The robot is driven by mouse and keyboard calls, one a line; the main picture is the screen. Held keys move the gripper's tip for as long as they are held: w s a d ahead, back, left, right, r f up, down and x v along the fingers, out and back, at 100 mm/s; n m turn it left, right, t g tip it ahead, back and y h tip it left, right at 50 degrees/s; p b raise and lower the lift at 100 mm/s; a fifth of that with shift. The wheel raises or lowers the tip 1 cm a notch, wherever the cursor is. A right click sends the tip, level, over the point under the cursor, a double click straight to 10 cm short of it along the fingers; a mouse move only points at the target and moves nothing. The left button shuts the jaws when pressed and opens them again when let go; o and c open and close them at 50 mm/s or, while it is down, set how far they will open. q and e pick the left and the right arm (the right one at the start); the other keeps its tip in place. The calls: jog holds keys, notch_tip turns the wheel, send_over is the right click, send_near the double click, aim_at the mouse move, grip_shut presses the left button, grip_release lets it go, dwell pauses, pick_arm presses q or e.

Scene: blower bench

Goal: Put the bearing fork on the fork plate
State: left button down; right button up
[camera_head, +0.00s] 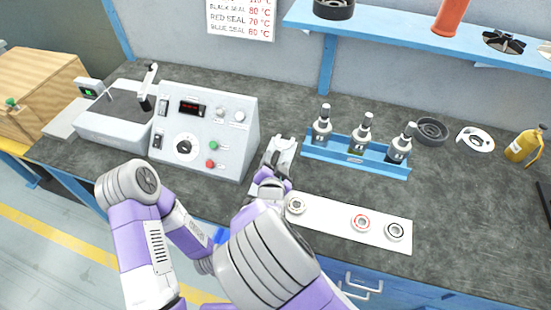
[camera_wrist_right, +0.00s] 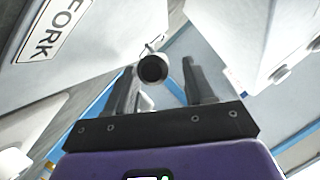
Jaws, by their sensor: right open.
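My right gripper (camera_head: 281,148) is just right of the control box in the head view. In the right wrist view its two dark fingers (camera_wrist_right: 157,85) stand apart. A dark round end with a thin light stem (camera_wrist_right: 152,68) shows between or beyond them; it may be the bearing fork, but I cannot tell, nor whether the fingers touch it. A white surface with a FORK label (camera_wrist_right: 48,32) is at upper left there, possibly the fork plate. I cannot pick out fork or fork plate surely in the head view. My left gripper is not in view.
The white control box (camera_head: 205,125) is left of my right gripper. A blue rack (camera_head: 357,160) with several dark-tipped tools is to its right. A white strip (camera_head: 330,222) with three rings lies in front. Some dark bench behind is bare.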

jog(key=p+v, duration=0.2)
jog(key=v, duration=0.8)
jog(key=shift+p, duration=0.4)
jog(key=shift+s, duration=0.15)
